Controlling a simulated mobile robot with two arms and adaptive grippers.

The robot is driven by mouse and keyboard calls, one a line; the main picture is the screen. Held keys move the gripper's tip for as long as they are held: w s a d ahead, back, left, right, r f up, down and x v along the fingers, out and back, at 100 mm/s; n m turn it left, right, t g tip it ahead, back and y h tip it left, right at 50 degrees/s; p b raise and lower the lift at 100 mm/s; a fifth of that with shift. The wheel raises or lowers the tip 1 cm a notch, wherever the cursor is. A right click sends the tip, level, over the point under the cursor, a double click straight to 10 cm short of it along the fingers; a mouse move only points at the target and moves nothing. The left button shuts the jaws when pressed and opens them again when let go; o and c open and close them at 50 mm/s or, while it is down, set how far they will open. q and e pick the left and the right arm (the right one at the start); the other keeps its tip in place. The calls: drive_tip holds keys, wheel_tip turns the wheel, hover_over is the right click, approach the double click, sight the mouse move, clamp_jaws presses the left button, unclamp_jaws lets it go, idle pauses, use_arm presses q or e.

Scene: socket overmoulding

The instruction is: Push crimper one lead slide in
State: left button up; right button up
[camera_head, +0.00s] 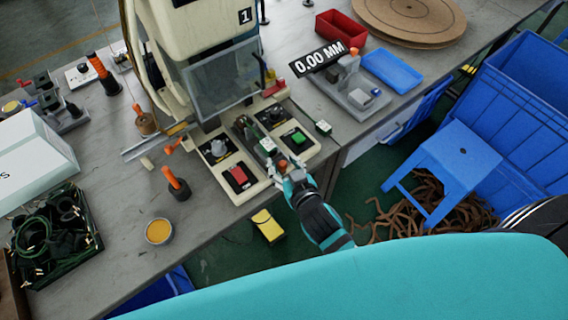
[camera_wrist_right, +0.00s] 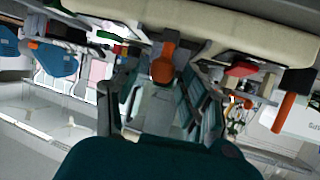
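Crimper one (camera_head: 205,45) is the cream machine marked 1, standing on the bench with a clear guard at its front. Its lead slide (camera_head: 253,135) lies between the two control panels at the front and points toward me. An orange knob (camera_head: 283,164) is at the slide's near end. My right gripper (camera_head: 287,172) is at that knob, with a finger on either side. In the right wrist view the knob (camera_wrist_right: 163,64) stands between the spread fingers, with gaps visible beside it; contact cannot be told. My left gripper is not in view.
Panels with a red button (camera_head: 238,177) and a green button (camera_head: 297,137) flank the slide. A measuring device (camera_head: 345,88) reading 0.00 MM and a blue tray (camera_head: 392,70) are to the right. A black bin of leads (camera_head: 52,235) is at left. A blue stool (camera_head: 450,160) stands off the bench.

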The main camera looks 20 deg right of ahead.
sight(263, 143)
clamp_jaws()
drive_tip(key=w+a, duration=0.1)
drive_tip(key=w, duration=0.2)
drive_tip(key=w+a, duration=0.1)
drive_tip(key=w, duration=0.2)
drive_tip(key=w+a, duration=0.1)
drive_tip(key=w, duration=0.2)
drive_tip(key=shift+w+a+f, duration=0.1)
drive_tip(key=shift+w+a, duration=0.1)
drive_tip(key=shift+w, duration=0.2)
drive_tip(key=shift+r, duration=0.2)
